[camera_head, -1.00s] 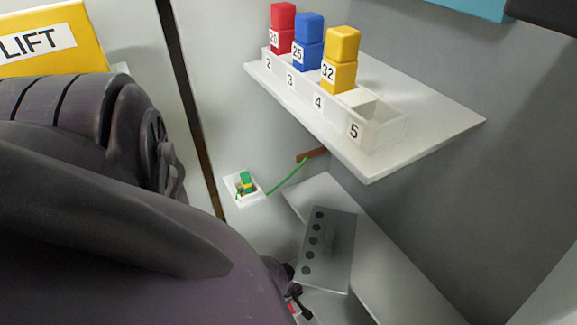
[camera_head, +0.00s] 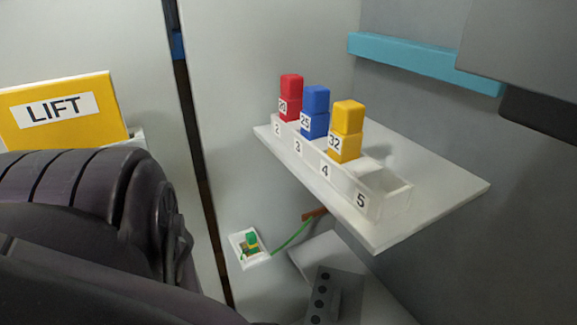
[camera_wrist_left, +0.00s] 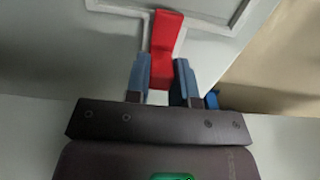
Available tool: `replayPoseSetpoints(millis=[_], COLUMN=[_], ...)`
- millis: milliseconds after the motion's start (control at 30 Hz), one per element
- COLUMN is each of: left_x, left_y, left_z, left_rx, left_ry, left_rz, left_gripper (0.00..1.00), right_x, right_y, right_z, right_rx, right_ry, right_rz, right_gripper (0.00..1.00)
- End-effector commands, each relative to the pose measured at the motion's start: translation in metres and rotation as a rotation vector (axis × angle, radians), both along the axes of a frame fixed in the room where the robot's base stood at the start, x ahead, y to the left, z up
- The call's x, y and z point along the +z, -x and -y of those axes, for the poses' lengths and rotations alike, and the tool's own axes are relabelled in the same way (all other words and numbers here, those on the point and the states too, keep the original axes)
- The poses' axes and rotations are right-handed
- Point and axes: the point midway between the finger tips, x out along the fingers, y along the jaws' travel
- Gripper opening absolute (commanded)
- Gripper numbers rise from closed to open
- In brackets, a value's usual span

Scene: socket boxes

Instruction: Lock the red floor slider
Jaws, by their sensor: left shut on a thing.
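In the left wrist view a red piece (camera_wrist_left: 165,35), which looks like the red slider, stands out from a pale grooved panel (camera_wrist_left: 105,50). My left gripper (camera_wrist_left: 160,72) is shut on it, with one blue finger on each side. The far end of the red piece reaches toward the groove in the panel. Whether it is locked I cannot tell. In the head view my left arm fills the lower left, and the left gripper and the slider are out of sight. My right gripper is in neither view.
A white shelf (camera_head: 440,190) holds numbered slots with red (camera_head: 291,95), blue (camera_head: 315,110) and yellow (camera_head: 347,130) blocks. A yellow LIFT box (camera_head: 60,125) is at left. A small white box (camera_head: 236,241) with a green plug sits below the shelf, near a grey box with dark holes (camera_head: 322,292).

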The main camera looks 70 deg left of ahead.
Motion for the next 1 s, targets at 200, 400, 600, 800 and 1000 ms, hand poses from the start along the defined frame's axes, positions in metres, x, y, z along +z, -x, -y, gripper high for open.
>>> replayPoseSetpoints(millis=[200, 400, 600, 800, 1000], left_x=[0.0, 0.0, 0.0, 0.001, 0.014], left_y=[-0.003, -0.002, -0.002, -0.002, -0.005], left_z=[0.017, 0.018, 0.017, 0.016, 0.016], left_rx=[-0.001, -0.001, -0.001, -0.001, -0.001], left_ry=[0.002, 0.005, 0.003, 0.003, 0.002], left_rz=[0.001, 0.002, 0.0, 0.001, 0.005], left_gripper=[0.0, 0.3, 0.49, 0.49, 0.49], right_x=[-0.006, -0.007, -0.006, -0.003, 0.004], right_y=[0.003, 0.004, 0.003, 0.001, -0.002], right_z=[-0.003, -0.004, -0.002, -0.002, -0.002], right_rx=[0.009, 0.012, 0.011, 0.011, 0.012], right_ry=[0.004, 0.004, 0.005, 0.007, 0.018], right_rz=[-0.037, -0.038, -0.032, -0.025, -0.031], right_gripper=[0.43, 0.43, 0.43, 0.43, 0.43])
